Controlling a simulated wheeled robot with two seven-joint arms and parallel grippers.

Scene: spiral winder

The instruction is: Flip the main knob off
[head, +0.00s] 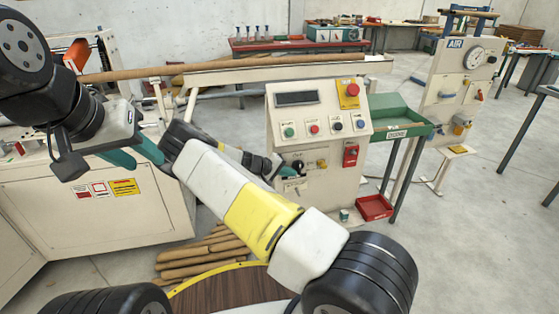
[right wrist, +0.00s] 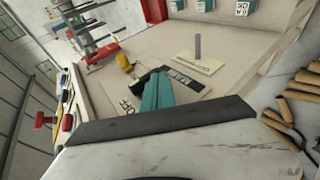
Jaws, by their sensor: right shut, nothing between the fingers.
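The cream control panel (head: 318,140) stands in the middle of the head view. The black main knob (head: 298,165) is low on its left side, partly hidden by my right gripper (head: 285,170). In the right wrist view, my teal right fingers (right wrist: 160,97) are shut with nothing between them. Their tips are close beside the black knob (right wrist: 146,78) and overlap it in the picture; contact is unclear.
A yellow knob (head: 322,163) and red switch (head: 350,155) are right of the main knob. Push buttons and a red emergency stop (head: 353,88) are above. A green tray (head: 395,115) stands right; wooden rolls (head: 205,255) lie on the floor below.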

